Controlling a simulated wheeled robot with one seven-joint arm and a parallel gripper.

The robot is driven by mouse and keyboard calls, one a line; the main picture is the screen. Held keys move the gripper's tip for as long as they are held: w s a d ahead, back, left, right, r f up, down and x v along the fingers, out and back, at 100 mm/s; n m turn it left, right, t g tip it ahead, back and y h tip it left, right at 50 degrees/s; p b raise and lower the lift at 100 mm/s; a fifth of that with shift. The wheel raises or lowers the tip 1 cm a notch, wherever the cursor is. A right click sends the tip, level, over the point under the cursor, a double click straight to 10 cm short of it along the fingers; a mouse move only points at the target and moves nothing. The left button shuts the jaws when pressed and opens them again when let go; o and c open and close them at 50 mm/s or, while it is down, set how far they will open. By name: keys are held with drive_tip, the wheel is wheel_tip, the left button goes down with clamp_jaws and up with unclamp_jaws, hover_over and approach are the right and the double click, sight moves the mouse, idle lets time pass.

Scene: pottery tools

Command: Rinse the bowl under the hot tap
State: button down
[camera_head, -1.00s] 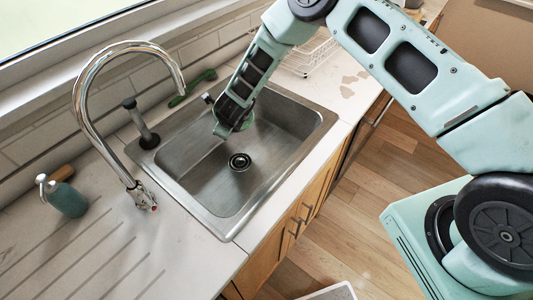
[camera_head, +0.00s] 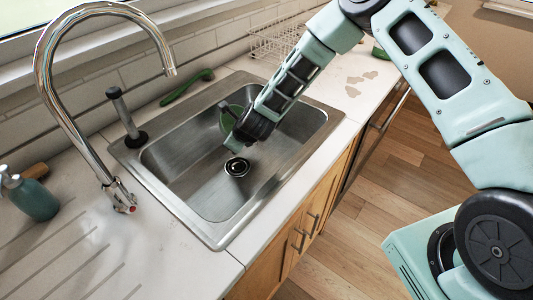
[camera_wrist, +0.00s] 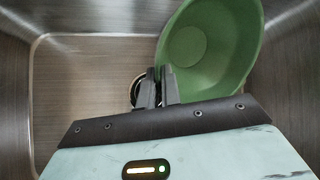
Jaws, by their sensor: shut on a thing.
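A green bowl (camera_wrist: 215,45) is held by its rim in my gripper (camera_wrist: 160,85), inside the sink. In the head view the bowl (camera_head: 227,118) shows only in part behind my gripper (camera_head: 236,142), tilted, over the sink's back half. The chrome tap (camera_head: 62,98) arches up at the left of the sink, its spout end (camera_head: 170,72) near the sink's back left. A red mark (camera_head: 132,208) shows at the tap's base. No water is seen coming from the spout. The steel sink (camera_head: 215,195) has a round drain (camera_head: 237,167) below my gripper.
A dark upright plunger-like tool (camera_head: 124,112) stands at the sink's back left corner. A teal bottle (camera_head: 35,198) stands left of the tap. A wire rack (camera_head: 275,40) is at the back. The front of the basin is clear.

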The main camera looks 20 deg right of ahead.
drive_tip(key=shift+s+d+r+b, duration=0.2)
drive_tip(key=shift+d+b, duration=0.15)
drive_tip(key=shift+d, duration=0.25)
drive_tip(key=shift+s+d+y, duration=0.2)
drive_tip(key=shift+s+y, duration=0.05)
drive_tip(key=shift+y, duration=0.05)
drive_tip(key=shift+s+d+r+t+b, duration=0.15)
drive_tip(key=shift+d+t+b, duration=0.2)
drive_tip(key=shift+b, duration=0.4)
drive_tip(key=shift+s+d+r+y+b, duration=0.1)
drive_tip(key=shift+d+y+b, duration=0.15)
drive_tip(key=shift+b, duration=0.35)
drive_tip(key=shift+s+r+m+t+y+b, duration=0.35)
drive_tip(key=shift+t+y+b, duration=0.25)
drive_tip(key=shift+b, duration=0.7)
drive_tip(key=shift+s+d+r+m+t+y+b, duration=0.35)
drive_tip(key=shift+t+y+b, duration=0.3)
drive_tip(key=shift+b, duration=1.35)
drive_tip(key=shift+d+r, duration=0.1)
drive_tip(key=shift+r, duration=0.05)
wheel_tip(320, 180, up, 6)
drive_tip(key=s+d+m+t+y+b, duration=0.1)
drive_tip(key=s+d+t+y+b, duration=0.1)
drive_tip(key=d+t+y+b, duration=0.1)
drive_tip(key=shift+b, duration=0.7)
